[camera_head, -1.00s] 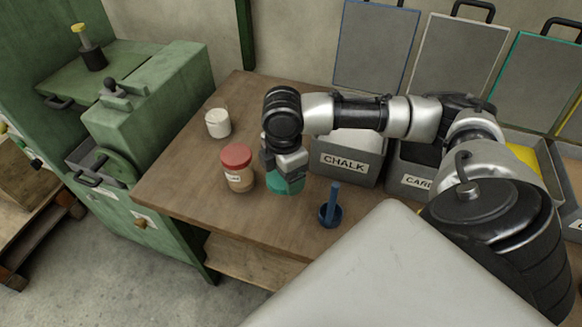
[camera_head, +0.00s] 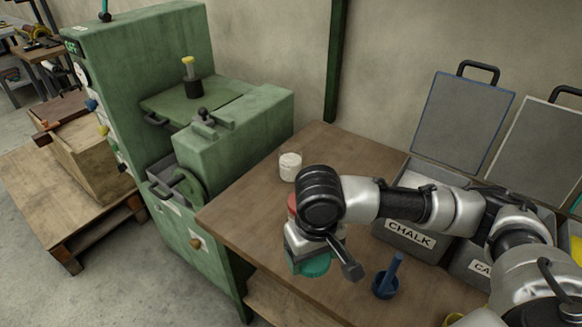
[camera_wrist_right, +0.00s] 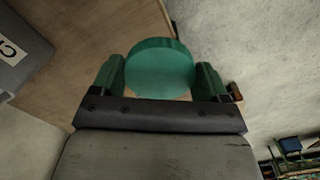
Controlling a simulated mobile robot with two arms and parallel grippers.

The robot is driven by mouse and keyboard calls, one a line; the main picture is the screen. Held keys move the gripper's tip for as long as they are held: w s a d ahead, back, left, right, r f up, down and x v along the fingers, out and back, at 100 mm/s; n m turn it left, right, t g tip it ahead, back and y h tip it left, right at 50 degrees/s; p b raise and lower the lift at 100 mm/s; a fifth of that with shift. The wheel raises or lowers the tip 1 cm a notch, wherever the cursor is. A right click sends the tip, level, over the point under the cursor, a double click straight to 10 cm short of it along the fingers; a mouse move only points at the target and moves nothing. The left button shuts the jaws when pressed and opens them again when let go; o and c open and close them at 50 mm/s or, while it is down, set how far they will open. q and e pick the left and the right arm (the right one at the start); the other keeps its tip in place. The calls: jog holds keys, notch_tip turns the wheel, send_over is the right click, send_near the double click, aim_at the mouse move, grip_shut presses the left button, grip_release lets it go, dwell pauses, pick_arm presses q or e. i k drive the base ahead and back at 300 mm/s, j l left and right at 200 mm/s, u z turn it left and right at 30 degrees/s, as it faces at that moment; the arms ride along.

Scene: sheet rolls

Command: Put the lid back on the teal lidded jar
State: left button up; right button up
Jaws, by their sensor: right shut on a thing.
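My right gripper (camera_head: 309,250) is shut on a round teal lid (camera_head: 314,267), above the front edge of the wooden table. In the right wrist view the lid (camera_wrist_right: 159,68) shows as a flat teal disc between two green-tinted fingers. No jar body shows under it. A small white jar (camera_head: 290,167) with a pale top stands on the table behind the gripper. I cannot tell whether it is the one the teal lid belongs to. A red-lidded jar (camera_head: 291,203) is almost wholly hidden behind my right gripper. My left gripper is not in view.
A green machine (camera_head: 230,135) stands against the table's left side. The tabletop (camera_head: 250,208) is clear at the left.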

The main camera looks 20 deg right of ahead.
aim_at(290, 155)
jog(key=i+j, duration=0.45)
jog(key=i+j+z, duration=0.2)
jog(key=j+z, duration=0.1)
jog(key=z, duration=0.95)
jog(key=k+l, duration=0.05)
